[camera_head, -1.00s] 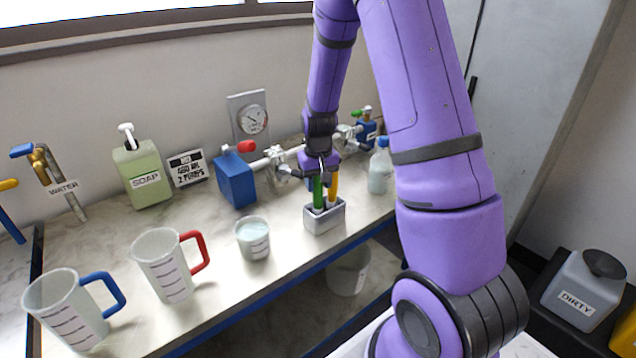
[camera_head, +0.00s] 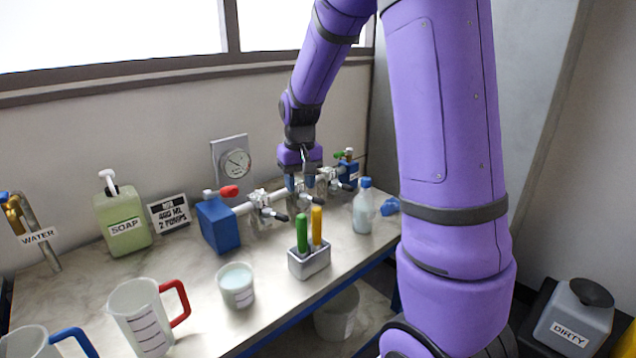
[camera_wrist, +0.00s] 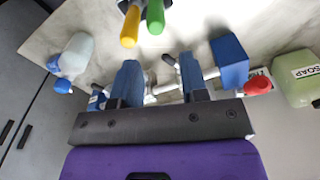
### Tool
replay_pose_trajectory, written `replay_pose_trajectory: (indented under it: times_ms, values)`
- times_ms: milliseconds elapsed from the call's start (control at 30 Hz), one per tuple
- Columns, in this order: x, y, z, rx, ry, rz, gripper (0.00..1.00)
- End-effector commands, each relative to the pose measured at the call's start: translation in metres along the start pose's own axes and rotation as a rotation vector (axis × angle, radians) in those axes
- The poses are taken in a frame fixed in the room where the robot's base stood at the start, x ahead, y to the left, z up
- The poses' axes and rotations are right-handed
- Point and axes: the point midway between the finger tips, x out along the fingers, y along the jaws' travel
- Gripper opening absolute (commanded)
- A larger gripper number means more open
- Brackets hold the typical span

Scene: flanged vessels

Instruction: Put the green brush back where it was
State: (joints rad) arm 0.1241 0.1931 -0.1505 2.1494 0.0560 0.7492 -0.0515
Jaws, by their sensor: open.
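The green brush (camera_head: 302,234) stands handle up in the left part of the small grey holder (camera_head: 310,263). A yellow brush (camera_head: 316,226) stands right beside it in the same holder. Their lower ends are hidden by the holder walls. My gripper (camera_head: 305,186) is open and empty, behind and above the holder, in front of the pipe with valves. In the wrist view, my gripper's blue fingers (camera_wrist: 160,80) are spread apart, with the green brush (camera_wrist: 155,17) and yellow brush (camera_wrist: 130,28) beyond them at the top.
The pipe with clamps (camera_head: 265,203) and a blue block with a red knob (camera_head: 218,224) lie close to my gripper. A bottle with a blue cap (camera_head: 363,210) stands to the right. A cup of pale liquid (camera_head: 236,286) and a red-handled jug (camera_head: 143,318) stand left of the holder.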

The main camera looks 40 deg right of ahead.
Motion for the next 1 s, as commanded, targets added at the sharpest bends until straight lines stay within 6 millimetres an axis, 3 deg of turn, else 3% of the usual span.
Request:
replay_pose_trajectory:
  times_ms: [200, 500, 733, 1000]
  values:
    - [-0.063, -0.023, 0.046, -0.054, 0.089, -0.029, 0.40]
    - [-0.126, -0.044, 0.127, -0.134, 0.208, -0.054, 0.40]
    - [-0.155, -0.052, 0.192, -0.193, 0.302, -0.063, 0.40]
    - [-0.165, -0.053, 0.251, -0.242, 0.386, -0.062, 0.40]
